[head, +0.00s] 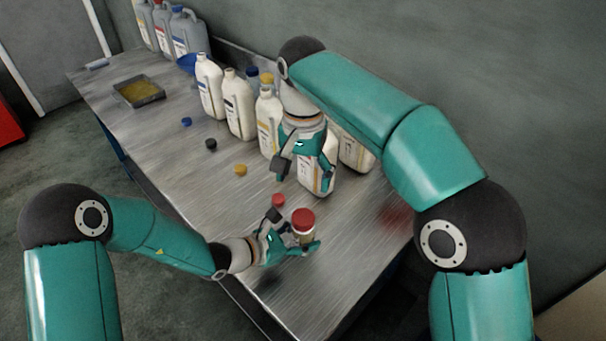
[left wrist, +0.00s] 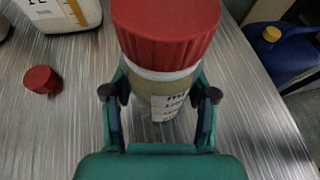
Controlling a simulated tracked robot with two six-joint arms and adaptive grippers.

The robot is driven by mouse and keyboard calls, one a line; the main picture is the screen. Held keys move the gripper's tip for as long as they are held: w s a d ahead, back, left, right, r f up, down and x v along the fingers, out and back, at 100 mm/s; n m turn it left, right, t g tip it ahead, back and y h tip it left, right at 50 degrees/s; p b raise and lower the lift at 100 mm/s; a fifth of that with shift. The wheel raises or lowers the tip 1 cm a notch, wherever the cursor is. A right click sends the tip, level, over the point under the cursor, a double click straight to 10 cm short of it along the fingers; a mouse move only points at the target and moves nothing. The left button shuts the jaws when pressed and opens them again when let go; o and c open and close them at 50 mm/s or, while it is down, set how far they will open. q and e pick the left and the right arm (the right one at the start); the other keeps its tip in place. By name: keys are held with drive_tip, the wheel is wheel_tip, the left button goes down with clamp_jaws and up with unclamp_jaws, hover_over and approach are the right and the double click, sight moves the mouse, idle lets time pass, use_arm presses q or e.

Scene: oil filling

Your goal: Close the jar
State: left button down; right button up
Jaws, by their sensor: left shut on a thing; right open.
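A jar with a red lid (head: 303,217) is in my left gripper (head: 292,236), at the near part of the metal table. In the left wrist view the jar (left wrist: 163,88) stands between the two fingers, which are shut on its sides below the lid. The red lid (left wrist: 165,32) sits on top of the jar; whether it is screwed tight I cannot tell. My right gripper (head: 297,170) is open, above and behind the jar, in front of a white bottle (head: 317,178). Its fingers partly hide the bottles.
Several white bottles (head: 238,108) stand in a row along the table's back. A small red cap (head: 278,200), a yellow cap (head: 240,169), a black cap (head: 210,144) and a blue cap (head: 186,121) lie on the table. A tray (head: 118,92) is at the far left.

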use_arm(q)
drive_tip(key=shift+c, duration=1.3)
unclamp_jaws()
drive_tip(key=shift+a, duration=0.1)
drive_tip(key=v, duration=1)
drive_tip(key=shift+s+a+r, duration=0.1)
drive_tip(key=shift+s+a, duration=0.05)
drive_tip(key=shift+a, duration=0.1)
drive_tip(key=shift+s+a+r, duration=0.25)
drive_tip(key=shift+s+a, duration=0.1)
drive_tip(key=shift+a, duration=0.1)
